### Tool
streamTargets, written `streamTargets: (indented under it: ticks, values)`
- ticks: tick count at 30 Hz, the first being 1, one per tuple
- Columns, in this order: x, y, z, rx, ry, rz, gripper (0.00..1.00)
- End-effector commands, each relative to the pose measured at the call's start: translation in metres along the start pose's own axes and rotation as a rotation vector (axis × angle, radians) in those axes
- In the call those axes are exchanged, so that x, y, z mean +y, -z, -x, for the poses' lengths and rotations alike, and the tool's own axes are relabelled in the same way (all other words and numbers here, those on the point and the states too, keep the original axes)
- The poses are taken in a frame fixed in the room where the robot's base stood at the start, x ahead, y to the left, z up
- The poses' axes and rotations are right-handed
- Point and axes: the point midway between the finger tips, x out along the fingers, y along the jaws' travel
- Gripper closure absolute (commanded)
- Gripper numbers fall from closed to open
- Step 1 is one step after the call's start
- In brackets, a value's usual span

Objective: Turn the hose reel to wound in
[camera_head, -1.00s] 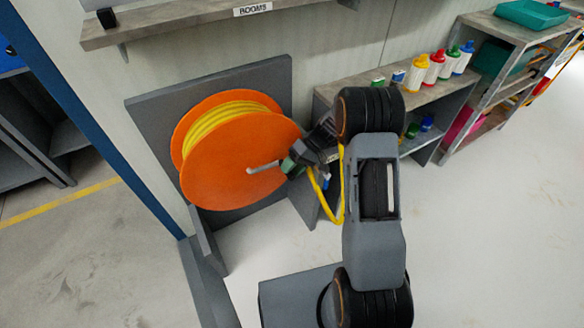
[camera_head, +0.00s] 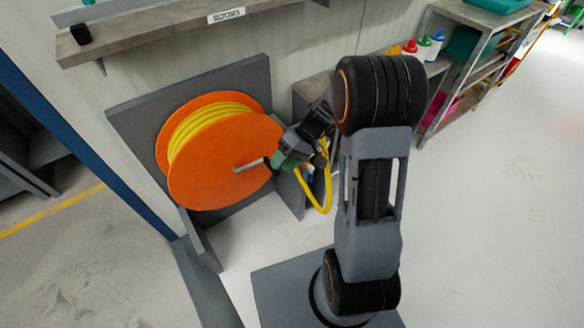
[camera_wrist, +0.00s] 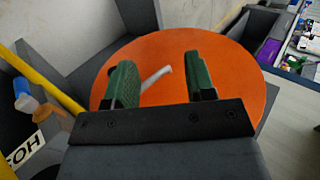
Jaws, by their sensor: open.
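The hose reel (camera_head: 222,165) has orange discs with yellow hose wound between them, mounted on a grey backboard. A pale crank handle (camera_head: 249,164) sticks out from its front disc. In the wrist view the orange disc (camera_wrist: 225,75) fills the middle, and the handle (camera_wrist: 157,76) shows between my two green fingers. My gripper (camera_head: 276,160) is beside the handle at the right of the disc. In the wrist view my gripper (camera_wrist: 157,82) is open, with the handle nearer the left finger; whether it touches that finger I cannot tell.
A shelf (camera_head: 185,30) labelled BOOMS is above. Shelving (camera_head: 465,75) with bottles stands at the right.

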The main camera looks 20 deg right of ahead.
Motion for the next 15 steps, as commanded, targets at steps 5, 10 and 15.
streamTargets:
  ticks: [5, 10, 15]
  values:
    - [-0.016, -0.03, 0.006, 0.002, -0.001, 0.0, 0.5]
    - [-0.024, -0.049, 0.008, 0.002, 0.0, -0.001, 0.5]
    - [-0.028, -0.058, 0.009, 0.001, 0.0, 0.0, 0.5]
